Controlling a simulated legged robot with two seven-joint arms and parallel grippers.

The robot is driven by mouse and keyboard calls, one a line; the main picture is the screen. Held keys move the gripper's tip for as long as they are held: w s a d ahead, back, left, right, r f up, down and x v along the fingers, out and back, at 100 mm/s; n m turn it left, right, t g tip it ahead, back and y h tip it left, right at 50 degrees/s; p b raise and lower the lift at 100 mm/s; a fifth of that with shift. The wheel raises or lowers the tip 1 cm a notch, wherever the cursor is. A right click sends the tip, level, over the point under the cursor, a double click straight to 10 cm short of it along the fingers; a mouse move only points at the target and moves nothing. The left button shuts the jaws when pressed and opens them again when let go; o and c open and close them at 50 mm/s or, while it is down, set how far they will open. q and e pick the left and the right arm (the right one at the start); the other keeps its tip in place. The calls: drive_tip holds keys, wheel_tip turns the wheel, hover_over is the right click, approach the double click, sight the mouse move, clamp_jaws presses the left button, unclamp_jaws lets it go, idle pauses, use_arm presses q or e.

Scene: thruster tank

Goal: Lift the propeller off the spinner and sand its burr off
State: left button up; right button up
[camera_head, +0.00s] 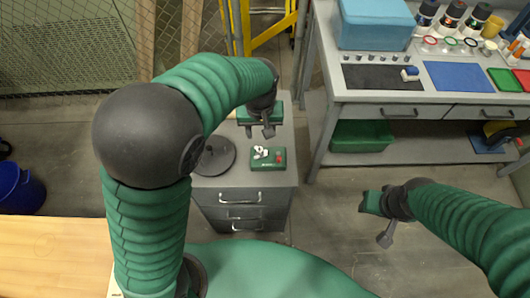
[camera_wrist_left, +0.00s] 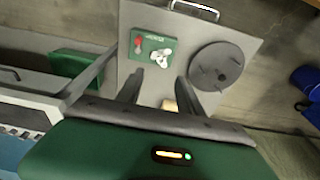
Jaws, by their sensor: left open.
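A white propeller (camera_head: 262,152) lies on a small green box (camera_head: 268,165), likely the spinner, on top of a grey drawer cabinet. A red part (camera_head: 280,155) sits beside it on the box. All three show in the left wrist view, with the propeller (camera_wrist_left: 161,58) on the green box (camera_wrist_left: 150,44). No burr can be made out. My left gripper (camera_head: 259,131) is open and empty above the cabinet, on the far side of the box. My right gripper (camera_head: 382,228) hangs over the floor right of the cabinet; its jaws are unclear.
A dark round disc with short pegs (camera_wrist_left: 216,67) stands beside the box. A small tan block (camera_wrist_left: 170,105) shows near my left fingers. A workbench (camera_head: 440,97) at the right holds a blue case (camera_head: 376,25), mats and bottles. A blue bin (camera_head: 18,188) stands at the left.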

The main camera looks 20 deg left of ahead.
use_arm(q)
hover_over(259, 148)
drive_tip(key=d, duration=0.1)
wheel_tip(259, 148, down, 5)
drive_tip(key=f, duration=0.1)
drive_tip(key=a+f, duration=0.1)
drive_tip(key=f+b, duration=0.1)
drive_tip(key=shift+s+a+f, duration=0.15)
drive_tip(key=shift+s+a, duration=0.05)
drive_tip(key=shift+a, duration=0.1)
drive_tip(key=f, duration=0.4)
drive_tip(key=shift+w+d, duration=0.25)
drive_tip(key=shift+d, duration=0.05)
drive_tip(key=shift+w+d+f, duration=0.1)
drive_tip(key=shift+d, duration=0.25)
drive_tip(key=shift+a, duration=0.1)
drive_tip(key=shift+c, duration=1.4)
drive_tip(key=shift+a, duration=0.25)
drive_tip(key=c, duration=0.5)
clamp_jaws()
use_arm(e)
drive_tip(key=shift+w+a+f, duration=0.1)
drive_tip(key=shift+a+f, duration=0.15)
drive_tip(key=shift+f, duration=0.6)
